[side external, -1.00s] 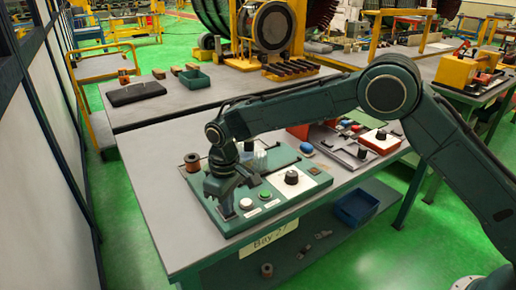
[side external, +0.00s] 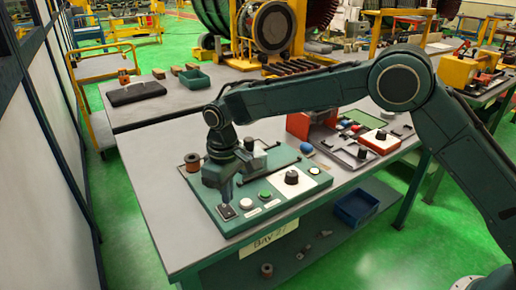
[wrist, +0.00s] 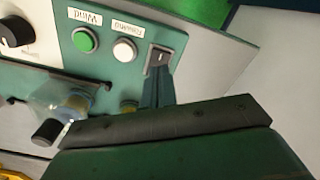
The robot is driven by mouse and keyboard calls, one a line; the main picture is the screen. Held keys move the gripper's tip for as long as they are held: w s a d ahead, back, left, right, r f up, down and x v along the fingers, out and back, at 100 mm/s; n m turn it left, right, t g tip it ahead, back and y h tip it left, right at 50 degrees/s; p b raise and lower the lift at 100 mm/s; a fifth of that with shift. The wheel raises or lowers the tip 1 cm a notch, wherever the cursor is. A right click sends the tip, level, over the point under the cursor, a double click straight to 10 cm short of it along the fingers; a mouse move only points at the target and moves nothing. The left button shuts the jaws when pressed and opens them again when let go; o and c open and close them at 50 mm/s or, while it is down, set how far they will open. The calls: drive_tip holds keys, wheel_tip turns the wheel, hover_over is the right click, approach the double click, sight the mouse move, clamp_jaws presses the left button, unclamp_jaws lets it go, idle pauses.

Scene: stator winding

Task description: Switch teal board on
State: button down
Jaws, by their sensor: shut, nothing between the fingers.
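The teal board (side external: 283,200) lies flat on the grey bench near its front edge. Its black rocker switch (side external: 228,212) sits at the front left corner. In the wrist view the rocker switch (wrist: 160,57) shows a white "I" mark. My gripper (side external: 226,201) points down at the switch with its fingers shut and empty. In the wrist view the fingertips (wrist: 158,74) are at the switch's near edge; I cannot tell if they touch it. A small round lamp (side external: 314,170) at the board's right end looks bright.
Beside the switch are a white button (wrist: 124,50), a green button (wrist: 84,40) and a black knob (side external: 291,177). A copper spool (side external: 193,162) stands at the board's back left.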

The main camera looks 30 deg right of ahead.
sight(231, 212)
drive_tip(key=shift+r, duration=1.5)
drive_tip(key=s+d+r+m+t, duration=0.3)
drive_tip(key=s+d+r, duration=0.9)
drive_tip(key=d+r, duration=0.4)
drive_tip(key=s+d+f+m+t, duration=0.1)
drive_tip(key=s+d, duration=0.3)
drive_tip(key=s, duration=0.7)
drive_tip(key=s+d+m+t, duration=0.1)
drive_tip(key=s+d, duration=0.4)
drive_tip(key=s, duration=0.6)
drive_tip(key=shift+d+f+m+t, duration=0.25)
drive_tip(key=shift+f+m+t, duration=0.1)
drive_tip(key=shift+m, duration=0.15)
